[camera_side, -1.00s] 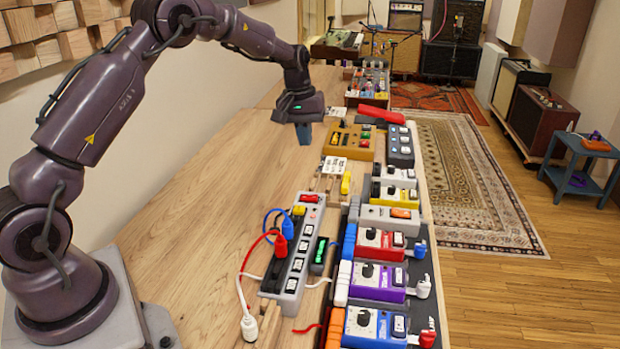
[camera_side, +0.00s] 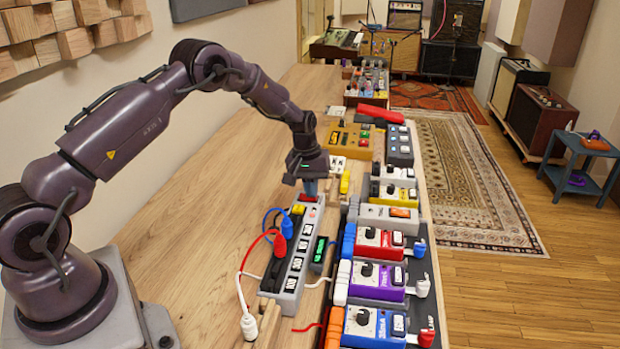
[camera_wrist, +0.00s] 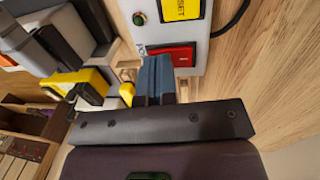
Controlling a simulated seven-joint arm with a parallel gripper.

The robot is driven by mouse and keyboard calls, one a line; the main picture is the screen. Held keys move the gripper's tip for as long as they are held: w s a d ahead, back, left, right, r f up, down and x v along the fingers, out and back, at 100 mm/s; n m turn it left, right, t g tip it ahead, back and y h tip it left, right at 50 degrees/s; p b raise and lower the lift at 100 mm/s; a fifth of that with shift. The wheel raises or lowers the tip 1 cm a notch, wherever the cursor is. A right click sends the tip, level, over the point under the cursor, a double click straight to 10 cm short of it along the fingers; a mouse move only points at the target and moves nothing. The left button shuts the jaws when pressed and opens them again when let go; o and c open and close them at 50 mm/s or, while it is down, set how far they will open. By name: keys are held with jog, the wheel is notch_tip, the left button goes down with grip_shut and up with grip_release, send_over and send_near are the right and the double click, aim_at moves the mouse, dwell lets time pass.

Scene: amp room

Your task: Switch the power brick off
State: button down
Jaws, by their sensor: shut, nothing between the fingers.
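The power brick (camera_side: 292,262) is a long grey strip with several black sockets, lying on the wooden bench. A red rocker switch sits at its far end, and it shows in the wrist view as a red switch (camera_wrist: 184,57). A yellow button (camera_wrist: 180,9) marked "RESET" is beside it. My gripper (camera_side: 310,188) is over the far end of the brick, its blue fingers pointing down and shut with nothing between them. In the wrist view the fingertips (camera_wrist: 154,62) are at the edge of the red switch and partly cover it. I cannot tell whether they touch.
Red and blue plugs (camera_side: 284,227) with cables stand in the brick. A small black box with a green display (camera_side: 319,254) stands beside it. A row of coloured pedals (camera_side: 376,285) runs along the right. The bench to the left (camera_side: 205,190) is clear.

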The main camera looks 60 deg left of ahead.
jog(key=shift+f, duration=0.1)
jog(key=shift+d+f, duration=0.1)
jog(key=shift+f, duration=0.15)
dwell(0.3)
jog(key=shift+s+a+r, duration=0.1)
jog(key=shift+s+a, duration=0.5)
jog(key=shift+a, duration=0.05)
jog(key=shift+w+r, duration=0.1)
jog(key=shift+r, duration=0.1)
jog(key=shift+r, duration=0.35)
notch_tip(320, 180, up, 13)
jog(key=s+a, duration=0.1)
jog(key=shift+s, duration=0.15)
